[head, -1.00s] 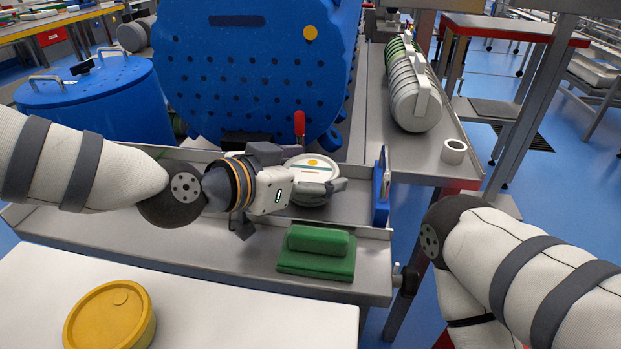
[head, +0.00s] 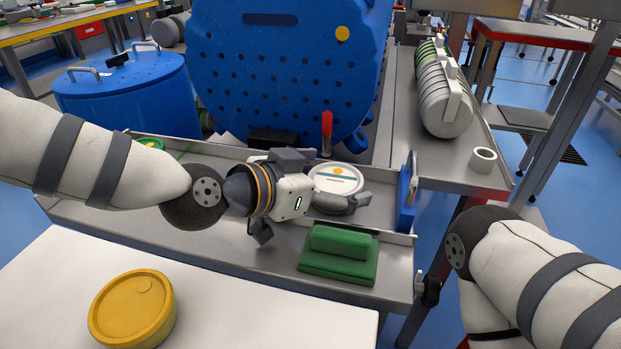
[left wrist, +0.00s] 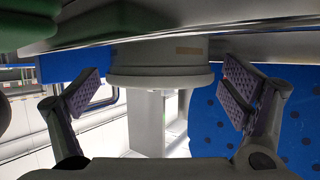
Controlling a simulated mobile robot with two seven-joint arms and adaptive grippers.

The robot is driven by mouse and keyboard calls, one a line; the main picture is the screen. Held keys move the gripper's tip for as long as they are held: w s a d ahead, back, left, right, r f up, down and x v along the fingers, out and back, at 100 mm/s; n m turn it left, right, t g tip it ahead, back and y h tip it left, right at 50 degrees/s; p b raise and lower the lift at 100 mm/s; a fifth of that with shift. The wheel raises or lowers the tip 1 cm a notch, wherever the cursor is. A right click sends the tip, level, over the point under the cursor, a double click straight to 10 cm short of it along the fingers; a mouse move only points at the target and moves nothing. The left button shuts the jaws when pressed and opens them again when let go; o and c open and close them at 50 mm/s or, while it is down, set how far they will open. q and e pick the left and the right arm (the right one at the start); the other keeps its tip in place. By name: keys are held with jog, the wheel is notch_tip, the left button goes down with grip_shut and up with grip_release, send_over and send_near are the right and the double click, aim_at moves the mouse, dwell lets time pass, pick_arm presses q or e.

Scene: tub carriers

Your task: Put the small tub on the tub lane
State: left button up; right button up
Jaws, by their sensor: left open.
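A small round tub with a white lid, a yellow dot and a dark line (head: 338,179) stands on the metal bench shelf. My left gripper (head: 326,184) is open and lies beside it, with one finger in front of the tub. In the left wrist view the tub's pale grey body (left wrist: 160,62) shows between the two spread fingers, apart from both pads. A larger yellow lidded tub (head: 131,307) sits on the white table at the front left. My right arm shows at the right, but its gripper is out of frame. I cannot tell which surface is the tub lane.
A green block (head: 340,255) lies on the shelf in front of the gripper. A blue upright plate (head: 406,192) stands to the right of the white tub. A big blue perforated drum (head: 285,70) and a red handle (head: 326,133) are behind. A tape roll (head: 483,159) lies at the right.

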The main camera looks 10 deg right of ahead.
pick_arm(q)
jog(key=p+v, duration=0.1)
jog(key=v, duration=0.9)
jog(key=shift+s+a+r, duration=0.1)
jog(key=shift+a+r, duration=0.05)
jog(key=shift+a, duration=0.1)
jog(key=shift+s+a, duration=0.15)
jog(key=shift+a, duration=0.05)
